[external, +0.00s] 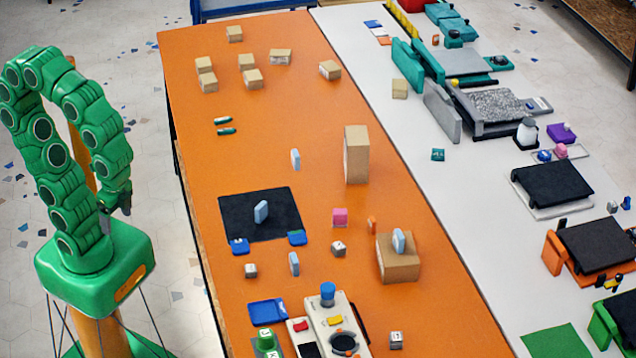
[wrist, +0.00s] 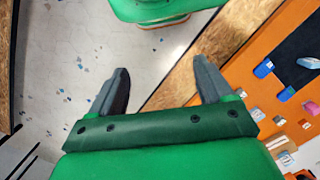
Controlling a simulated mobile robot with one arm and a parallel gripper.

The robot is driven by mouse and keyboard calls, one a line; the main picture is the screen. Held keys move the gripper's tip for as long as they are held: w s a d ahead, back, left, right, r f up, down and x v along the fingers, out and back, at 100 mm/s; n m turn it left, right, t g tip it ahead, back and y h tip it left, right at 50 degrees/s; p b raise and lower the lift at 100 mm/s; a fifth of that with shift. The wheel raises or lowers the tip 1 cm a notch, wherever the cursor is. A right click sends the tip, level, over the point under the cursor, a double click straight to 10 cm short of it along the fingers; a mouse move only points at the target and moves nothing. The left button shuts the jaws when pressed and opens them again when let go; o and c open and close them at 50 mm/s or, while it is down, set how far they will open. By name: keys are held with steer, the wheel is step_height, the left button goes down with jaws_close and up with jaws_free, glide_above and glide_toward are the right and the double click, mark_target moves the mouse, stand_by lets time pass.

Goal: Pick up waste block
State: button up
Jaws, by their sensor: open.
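No block is marked as waste, so I cannot tell which one is the waste block. Light blue upright blocks stand on the orange table: one (external: 261,211) on the black mat (external: 283,198), one (external: 295,159) behind it, one (external: 294,263) in front, and one (external: 398,240) on a cardboard box (external: 399,270). My gripper (external: 124,204) hangs beside the table's left side, clear of every block. In the wrist view my gripper (wrist: 163,72) is open and empty, above the floor.
Several small cartons (external: 247,62) stand at the table's back, and a tall carton (external: 356,154) stands mid-table. Printers (external: 553,183) line the white table at right.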

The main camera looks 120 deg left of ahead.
steer(key=shift+d+r, duration=0.1)
steer(key=shift+r, duration=0.05)
steer(key=shift+c, duration=0.7)
steer(key=n+t+y, duration=0.2)
steer(key=n+t, duration=0.3)
steer(key=n, duration=0.2)
glide_toward(249, 268)
steer(key=f, duration=0.1)
steer(key=shift+x, duration=4.15)
steer(key=shift+w+r, duration=0.1)
steer(key=shift+w, duration=0.1)
steer(key=c, duration=1.1)
